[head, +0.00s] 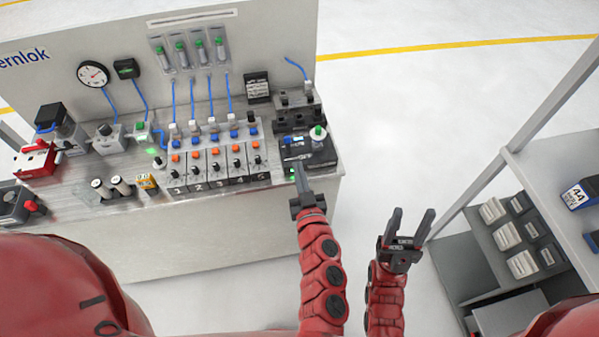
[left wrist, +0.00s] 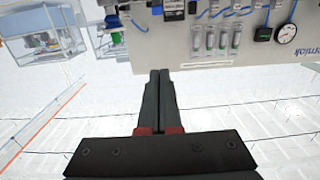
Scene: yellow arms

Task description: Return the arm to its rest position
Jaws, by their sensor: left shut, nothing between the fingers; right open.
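My left gripper (head: 297,168) reaches up to the front right corner of the workbench in the head view. Its fingers are shut with nothing between them, and the left wrist view shows the shut fingers (left wrist: 160,75) side by side. They overlap the area just in front of a black device (head: 318,152) with a green-topped knob; I cannot tell whether they touch anything. My right gripper (head: 412,215) is open and empty, to the right of the bench over the pale floor. Both arms are red.
The bench (head: 230,205) carries a row of numbered valves (head: 215,165), a gauge (head: 93,74) and blue tubes, with an upright back panel (head: 265,40). A shelf rack (head: 460,235) with boxes stands at right. Open floor (head: 420,120) lies between them.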

